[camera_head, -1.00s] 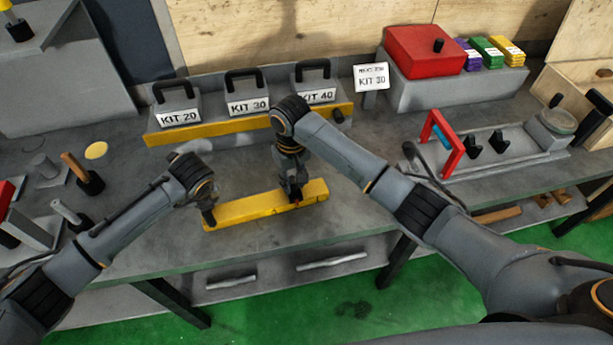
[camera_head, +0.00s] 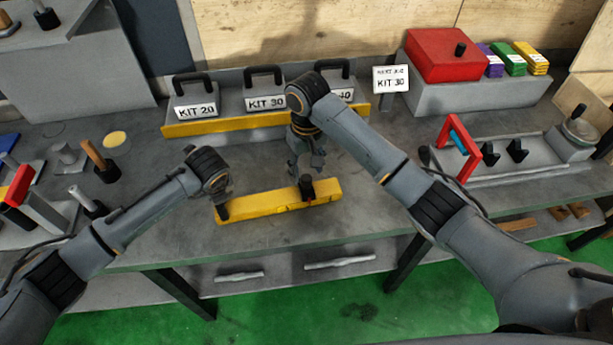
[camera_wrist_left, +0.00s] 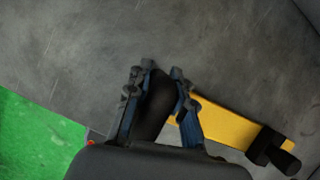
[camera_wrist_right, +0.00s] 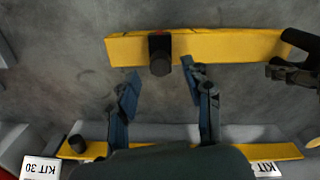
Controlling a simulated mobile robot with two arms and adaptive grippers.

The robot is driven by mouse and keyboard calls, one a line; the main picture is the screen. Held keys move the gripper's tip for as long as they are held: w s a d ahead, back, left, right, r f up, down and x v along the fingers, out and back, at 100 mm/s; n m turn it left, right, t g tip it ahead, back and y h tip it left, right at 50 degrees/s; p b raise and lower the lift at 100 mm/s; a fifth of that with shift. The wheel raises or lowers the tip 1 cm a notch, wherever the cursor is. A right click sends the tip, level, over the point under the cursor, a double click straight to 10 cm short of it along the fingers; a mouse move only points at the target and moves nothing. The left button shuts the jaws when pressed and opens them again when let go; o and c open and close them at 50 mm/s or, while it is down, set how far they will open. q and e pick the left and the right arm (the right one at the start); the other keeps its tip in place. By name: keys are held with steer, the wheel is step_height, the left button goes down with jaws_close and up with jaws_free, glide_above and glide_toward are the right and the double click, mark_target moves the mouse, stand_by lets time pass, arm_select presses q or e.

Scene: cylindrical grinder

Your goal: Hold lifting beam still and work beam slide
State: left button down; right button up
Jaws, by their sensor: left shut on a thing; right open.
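The yellow lifting beam (camera_head: 262,207) lies near the bench's front edge. A black handle (camera_wrist_left: 155,105) stands at its left end, and my left gripper (camera_head: 222,207) is shut on it; the left wrist view shows the fingers around the handle. The black beam slide (camera_head: 307,189) sits on the beam's right half, at a thin red mark. In the right wrist view the slide (camera_wrist_right: 160,52) lies just beyond the fingertips. My right gripper (camera_head: 305,168) is open and empty, behind the slide and apart from it. The beam's far end also shows in the left wrist view (camera_wrist_left: 228,122).
Behind, several kit weights (camera_head: 196,98) stand by a yellow bar (camera_head: 225,127). A red box (camera_head: 440,55) and a KIT 30 sign (camera_head: 391,80) are at back right. A red-framed fixture (camera_head: 465,150) stands right; upright tools (camera_head: 95,155) stand left. Bench around the beam is clear.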

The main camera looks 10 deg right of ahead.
mark_target(307, 179)
step_height(307, 179, up, 7)
stand_by(0.3)
steer(key=shift+r, duration=0.1)
arm_select(q)
steer(key=c, duration=1.1)
jaws_free()
steer(key=shift+r, duration=0.1)
steer(key=v, duration=1.1)
steer(key=shift+s+d+r, duration=0.1)
steer(key=shift+r, duration=0.25)
